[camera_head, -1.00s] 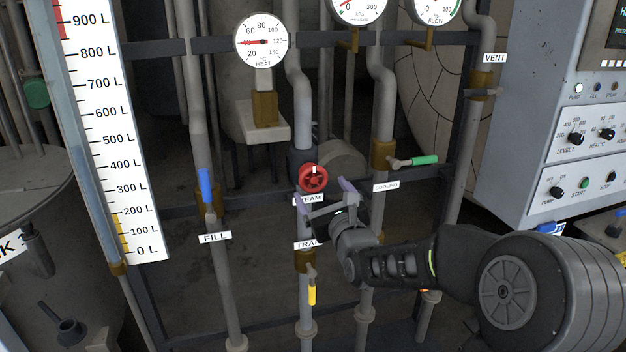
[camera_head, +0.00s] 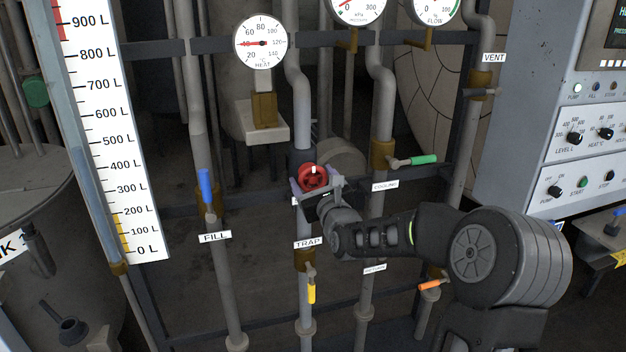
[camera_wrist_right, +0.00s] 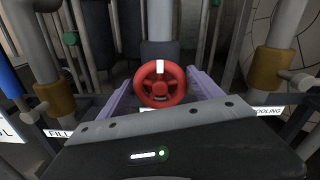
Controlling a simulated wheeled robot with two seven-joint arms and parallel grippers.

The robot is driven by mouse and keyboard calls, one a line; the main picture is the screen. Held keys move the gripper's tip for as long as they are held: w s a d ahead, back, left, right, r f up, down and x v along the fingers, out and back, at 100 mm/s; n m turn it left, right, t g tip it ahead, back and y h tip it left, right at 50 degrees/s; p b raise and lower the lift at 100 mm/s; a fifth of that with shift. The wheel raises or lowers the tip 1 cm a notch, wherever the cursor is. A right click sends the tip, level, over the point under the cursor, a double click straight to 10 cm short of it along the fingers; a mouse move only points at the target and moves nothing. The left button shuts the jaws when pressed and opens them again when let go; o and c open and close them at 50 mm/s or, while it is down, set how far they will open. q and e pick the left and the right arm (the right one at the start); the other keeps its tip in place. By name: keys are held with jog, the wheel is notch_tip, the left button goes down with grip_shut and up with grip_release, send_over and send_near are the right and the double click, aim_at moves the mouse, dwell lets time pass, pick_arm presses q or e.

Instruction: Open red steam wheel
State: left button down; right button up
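The red steam wheel (camera_head: 313,177) sits on its pipe in the middle of the pipe rack, with a white mark at the top of its rim. It also shows in the right wrist view (camera_wrist_right: 160,84), centred between the fingers. My right gripper (camera_head: 315,185) is at the wheel, its purple fingers open on the left and right of the rim. In the right wrist view the gripper (camera_wrist_right: 160,88) shows a gap between each finger and the wheel. The gripper hides the STEAM label. My left gripper is not in view.
A blue fill lever (camera_head: 205,187) stands to the left. A green cooling lever (camera_head: 423,160) is to the right. A yellow trap lever (camera_head: 312,293) hangs below, and an orange lever (camera_head: 429,285) is lower right. The control panel (camera_head: 585,130) stands at the far right.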

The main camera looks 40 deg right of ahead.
jog(key=c, duration=1)
